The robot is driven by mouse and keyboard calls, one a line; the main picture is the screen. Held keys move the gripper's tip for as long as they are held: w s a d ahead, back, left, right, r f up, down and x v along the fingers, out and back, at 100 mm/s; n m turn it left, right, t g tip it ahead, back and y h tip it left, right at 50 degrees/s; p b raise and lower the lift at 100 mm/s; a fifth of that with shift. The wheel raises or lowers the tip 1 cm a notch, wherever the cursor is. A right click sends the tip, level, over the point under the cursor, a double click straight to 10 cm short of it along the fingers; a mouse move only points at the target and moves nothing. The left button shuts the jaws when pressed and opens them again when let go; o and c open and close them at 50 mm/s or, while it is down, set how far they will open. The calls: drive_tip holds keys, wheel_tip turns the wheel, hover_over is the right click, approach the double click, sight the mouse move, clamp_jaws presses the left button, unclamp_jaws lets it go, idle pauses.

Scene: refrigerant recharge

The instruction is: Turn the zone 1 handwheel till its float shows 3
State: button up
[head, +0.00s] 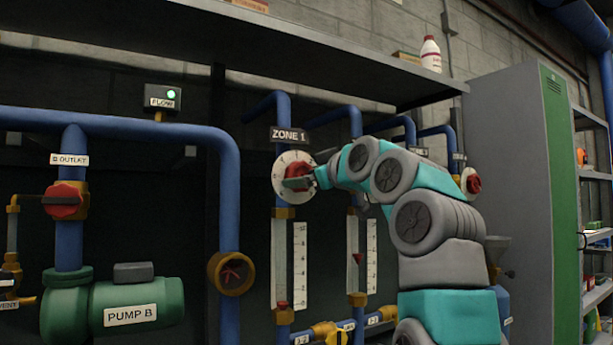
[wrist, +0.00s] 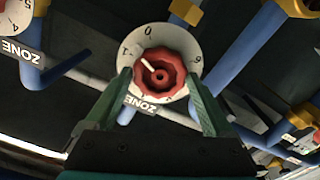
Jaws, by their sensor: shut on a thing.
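The red zone 1 handwheel (head: 297,170) sits on a white numbered dial under the ZONE 1 sign (head: 289,135). In the wrist view the handwheel (wrist: 165,75) faces me, with a white mark toward the upper left of the dial. My gripper (head: 308,181) reaches it from the right. In the wrist view my gripper (wrist: 158,80) has a green finger on each side of the wheel and is shut on it. Below, the red float (head: 282,304) is low in its clear tube, near the bottom of the white scale (head: 300,265); its exact reading is too small to tell.
A second tube and scale (head: 371,262) stand to the right, partly beside my arm. Another red handwheel (head: 473,183) is farther right. Blue pipes (head: 228,200) and green pump B (head: 130,305) are at left. A shelf (head: 300,45) runs overhead.

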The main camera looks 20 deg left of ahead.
drive_tip(key=n+p, duration=0.2)
drive_tip(key=n, duration=0.1)
drive_tip(key=shift+w+r, duration=0.1)
drive_tip(key=shift+f+n+p, duration=0.2)
drive_tip(key=shift+n+p, duration=0.2)
drive_tip(key=shift+n, duration=0.5)
drive_tip(key=shift+r, duration=0.1)
